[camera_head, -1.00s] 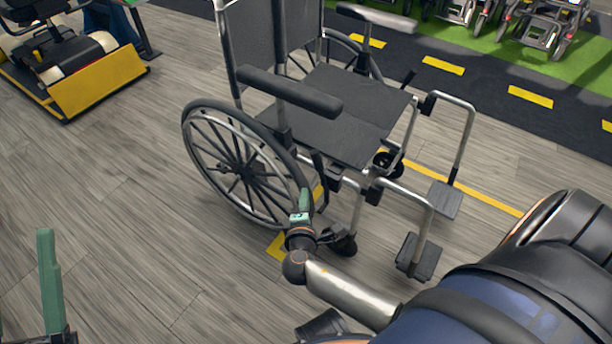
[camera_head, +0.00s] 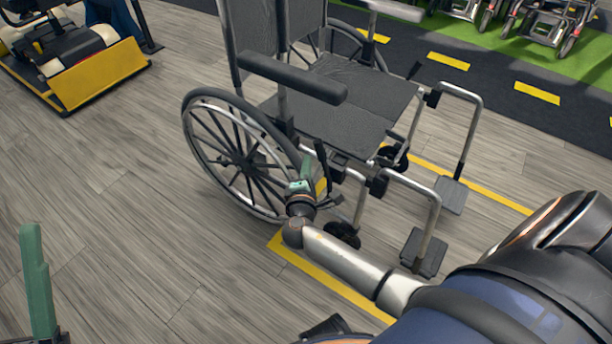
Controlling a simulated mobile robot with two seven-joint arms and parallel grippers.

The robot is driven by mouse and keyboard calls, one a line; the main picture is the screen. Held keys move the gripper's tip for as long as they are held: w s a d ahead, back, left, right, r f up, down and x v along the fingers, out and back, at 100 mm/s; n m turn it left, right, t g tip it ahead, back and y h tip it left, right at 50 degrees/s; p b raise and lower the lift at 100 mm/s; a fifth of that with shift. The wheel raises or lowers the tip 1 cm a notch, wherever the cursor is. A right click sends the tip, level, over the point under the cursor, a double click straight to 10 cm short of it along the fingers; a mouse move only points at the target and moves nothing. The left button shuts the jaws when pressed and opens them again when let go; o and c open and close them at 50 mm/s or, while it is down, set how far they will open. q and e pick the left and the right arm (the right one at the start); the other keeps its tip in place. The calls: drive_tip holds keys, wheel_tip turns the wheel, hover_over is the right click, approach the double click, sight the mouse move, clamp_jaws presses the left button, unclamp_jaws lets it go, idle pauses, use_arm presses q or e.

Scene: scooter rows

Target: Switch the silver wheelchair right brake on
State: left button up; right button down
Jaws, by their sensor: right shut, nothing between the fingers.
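The silver wheelchair (camera_head: 345,105) stands in the middle of the view with its front toward the right. Its near large wheel (camera_head: 237,160) faces me. A black brake lever (camera_head: 322,160) stands steeply at the front of that wheel, below the armrest. My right gripper (camera_head: 304,172) is shut and empty, with its green fingers beside the wheel's front rim and just left of the lever. I cannot tell whether it touches the lever. My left gripper (camera_head: 38,285) shows in part at the lower left, away from the chair; its opening cannot be judged.
A yellow-fronted scooter (camera_head: 95,75) stands at the upper left. More wheelchairs (camera_head: 540,28) stand on green floor at the upper right. The chair's footrests (camera_head: 425,252) stick out near my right arm. Wooden floor (camera_head: 130,220) at the left is clear.

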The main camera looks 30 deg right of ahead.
sight(320, 154)
use_arm(q)
drive_tip(key=shift+d+f+b, duration=0.1)
drive_tip(key=shift+f+b, duration=0.3)
drive_tip(key=shift+f, duration=0.25)
use_arm(e)
drive_tip(key=shift+x, duration=2.1)
use_arm(q)
drive_tip(key=shift+f, duration=0.2)
use_arm(e)
drive_tip(key=shift+s+d, duration=0.1)
drive_tip(key=shift+s, duration=0.05)
